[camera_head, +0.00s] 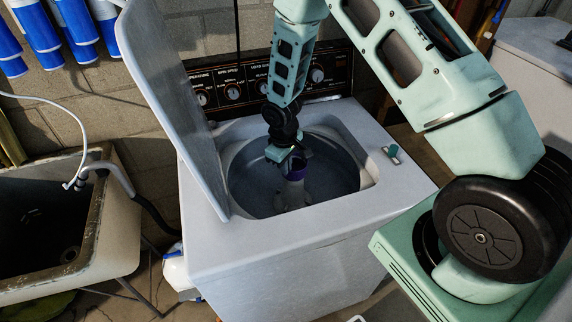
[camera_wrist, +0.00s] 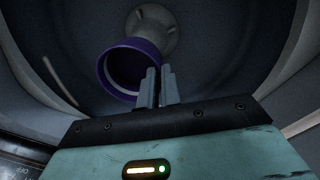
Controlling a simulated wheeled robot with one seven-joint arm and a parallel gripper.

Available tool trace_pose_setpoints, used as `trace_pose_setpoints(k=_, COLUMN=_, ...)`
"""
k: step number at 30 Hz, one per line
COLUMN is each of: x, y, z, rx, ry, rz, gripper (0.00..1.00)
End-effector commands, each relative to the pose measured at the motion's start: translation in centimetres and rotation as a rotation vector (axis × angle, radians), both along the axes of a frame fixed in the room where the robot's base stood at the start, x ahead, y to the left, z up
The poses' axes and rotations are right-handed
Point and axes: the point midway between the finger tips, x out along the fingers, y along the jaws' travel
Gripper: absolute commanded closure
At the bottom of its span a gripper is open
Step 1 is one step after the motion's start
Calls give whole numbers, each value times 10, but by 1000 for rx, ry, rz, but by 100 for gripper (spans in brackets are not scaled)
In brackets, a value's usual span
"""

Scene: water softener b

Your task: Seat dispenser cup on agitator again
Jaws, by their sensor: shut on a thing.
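The purple dispenser cup (camera_head: 295,174) is inside the washer tub, at the top of the grey agitator (camera_head: 292,193). In the wrist view the cup (camera_wrist: 131,68) shows as a purple ring with its opening towards the camera, and the agitator (camera_wrist: 156,28) lies behind it. My gripper (camera_head: 291,160) reaches down into the tub from above. In the wrist view its fingers (camera_wrist: 159,87) are close together and shut on the right side of the cup's rim. I cannot tell whether the cup touches the agitator or is held just above it.
The washer's raised lid (camera_head: 170,95) stands left of the opening. The control panel (camera_head: 230,88) is behind. The tub rim (camera_head: 345,202) surrounds my gripper. A small teal and grey object (camera_head: 392,154) lies on the washer top at right. A sink (camera_head: 95,225) stands at left.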

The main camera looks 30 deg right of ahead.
Motion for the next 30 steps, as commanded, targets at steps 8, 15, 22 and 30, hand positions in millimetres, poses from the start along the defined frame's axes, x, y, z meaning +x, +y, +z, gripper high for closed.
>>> trace_pose_setpoints(k=8, x=0, y=0, z=-4, rx=0, ry=0, rz=0, gripper=89)
trace_pose_setpoints(k=15, x=0, y=0, z=-4, rx=0, ry=0, rz=0, gripper=69)
trace_pose_setpoints(k=22, x=1, y=1, z=2, rx=1, ry=-3, rz=0, gripper=69)
trace_pose_setpoints(k=30, x=1, y=4, z=44, rx=1, ry=-7, rz=0, gripper=69)
